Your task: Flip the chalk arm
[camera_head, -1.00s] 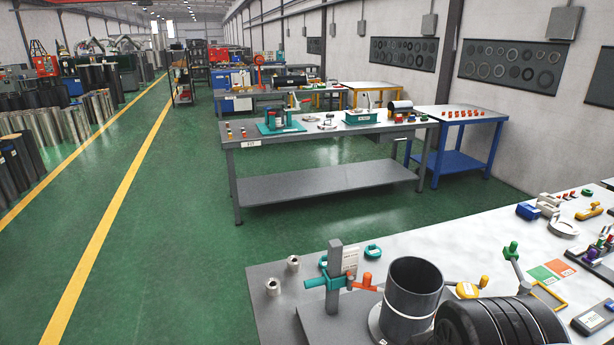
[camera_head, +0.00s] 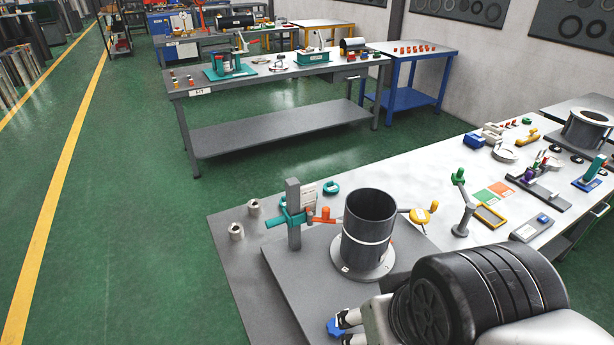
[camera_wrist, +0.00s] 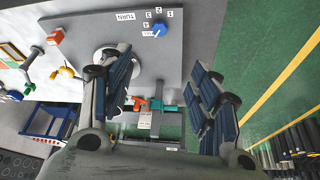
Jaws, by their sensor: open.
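An upright grey post (camera_head: 293,214) stands on a grey plate (camera_head: 300,262) on the near bench. It carries a teal clamp (camera_head: 284,219) with an orange arm (camera_head: 323,216) pointing at a dark flanged cylinder (camera_head: 368,230). No part is marked as the chalk arm; this one may be it. In the wrist view the teal clamp (camera_wrist: 164,109) and orange arm (camera_wrist: 140,104) show between my spread fingers. My gripper (camera_wrist: 160,62) is open and empty. The left finger hides much of the cylinder. A blue knob (camera_wrist: 158,30) with number labels sits on the plate.
Two small metal rings (camera_head: 254,208) lie left of the post. Another flanged cylinder (camera_head: 587,132) stands far right. Green floor left of the bench is clear.

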